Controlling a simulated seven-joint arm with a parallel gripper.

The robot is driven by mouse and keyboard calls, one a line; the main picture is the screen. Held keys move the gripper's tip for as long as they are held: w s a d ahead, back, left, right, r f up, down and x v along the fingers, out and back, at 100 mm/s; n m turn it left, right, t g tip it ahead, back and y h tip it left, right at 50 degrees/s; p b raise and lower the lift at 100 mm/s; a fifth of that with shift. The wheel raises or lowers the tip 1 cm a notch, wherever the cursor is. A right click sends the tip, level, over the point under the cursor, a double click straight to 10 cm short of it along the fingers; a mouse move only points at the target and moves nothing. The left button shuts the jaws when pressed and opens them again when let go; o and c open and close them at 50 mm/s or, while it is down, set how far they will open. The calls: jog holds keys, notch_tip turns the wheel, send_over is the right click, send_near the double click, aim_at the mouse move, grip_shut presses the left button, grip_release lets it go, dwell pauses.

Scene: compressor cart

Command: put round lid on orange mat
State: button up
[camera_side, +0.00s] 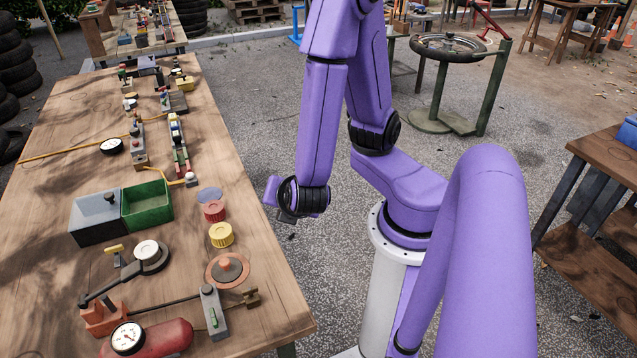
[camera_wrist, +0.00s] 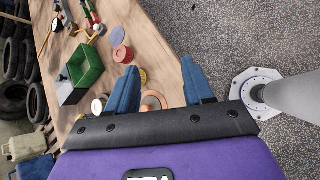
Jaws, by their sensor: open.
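A flat round orange-brown disc (camera_side: 240,281) lies near the table's right edge, with a raised orange knob-like piece (camera_side: 229,264) at its middle. I cannot tell for certain whether these are the orange mat and the round lid. My gripper (camera_side: 272,203) is open and empty, raised off the table's right side. Its two blue fingers (camera_wrist: 158,66) are spread apart.
A gauge on a clamp-like lever (camera_side: 147,252), a red tank with a dial (camera_side: 128,339) and a grey block (camera_side: 213,312) crowd the near end.

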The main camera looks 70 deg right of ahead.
jog(key=s+a+r+m+g+y, duration=0.2)
jog(key=s+r+m+g+y, duration=0.4)
jog(key=s+r+m+y, duration=0.1)
jog(key=shift+s+a+r+m+y, duration=0.2)
jog(key=shift+s+r+m+y, duration=0.15)
jog(key=shift+s, duration=0.1)
